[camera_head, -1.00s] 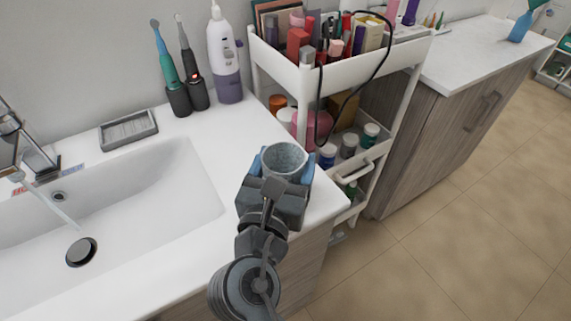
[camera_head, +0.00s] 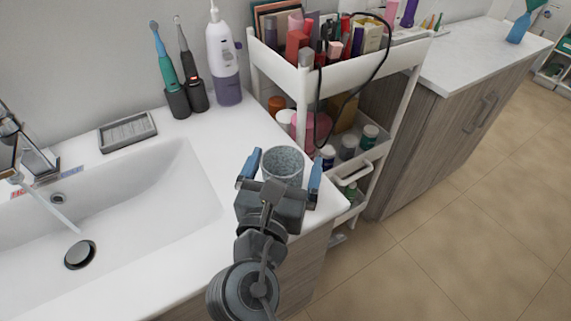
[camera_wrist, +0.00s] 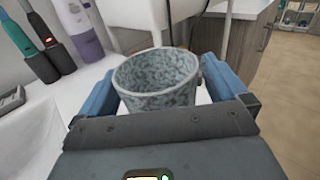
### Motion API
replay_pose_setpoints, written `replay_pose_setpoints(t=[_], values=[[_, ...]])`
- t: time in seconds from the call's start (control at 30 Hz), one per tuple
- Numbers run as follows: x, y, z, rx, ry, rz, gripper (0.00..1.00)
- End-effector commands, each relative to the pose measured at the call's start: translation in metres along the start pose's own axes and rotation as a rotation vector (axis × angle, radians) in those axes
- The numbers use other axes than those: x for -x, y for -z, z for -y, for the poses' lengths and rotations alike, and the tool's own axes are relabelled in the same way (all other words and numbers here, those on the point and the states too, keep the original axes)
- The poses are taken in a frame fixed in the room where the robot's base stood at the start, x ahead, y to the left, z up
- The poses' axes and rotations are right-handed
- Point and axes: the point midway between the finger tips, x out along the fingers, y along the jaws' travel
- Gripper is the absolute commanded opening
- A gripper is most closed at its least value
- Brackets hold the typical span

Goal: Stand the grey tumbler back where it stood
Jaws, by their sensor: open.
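The grey speckled tumbler (camera_head: 283,163) stands upright on the right end of the white sink counter, near its edge. It also shows in the wrist view (camera_wrist: 157,80), its mouth up and empty as far as I can see. My gripper (camera_head: 283,170) is open around it, one blue finger on each side. In the head view a gap shows between each finger and the tumbler. The tumbler's lower part is hidden behind my gripper body.
A white cart (camera_head: 302,85) full of cosmetics stands just beyond the counter's right edge. Two electric toothbrushes (camera_head: 178,85) and a white-purple bottle (camera_head: 223,60) stand at the back. The sink basin (camera_head: 150,210) with running tap lies left. A grey soap dish (camera_head: 127,131) sits behind it.

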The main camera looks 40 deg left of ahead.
Motion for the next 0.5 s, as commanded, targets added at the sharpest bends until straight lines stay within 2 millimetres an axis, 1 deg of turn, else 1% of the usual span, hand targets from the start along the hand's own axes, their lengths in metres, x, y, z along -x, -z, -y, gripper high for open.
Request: replay_pose_setpoints(t=[0.17, 0.3, 0.5], values=[[0.029, 0.003, 0.0, 0.001, -0.002, -0.003, 1.0], [0.059, 0.003, 0.0, 0.0, -0.003, -0.003, 1.0], [0.096, 0.003, 0.0, 0.001, -0.002, -0.004, 1.0]])
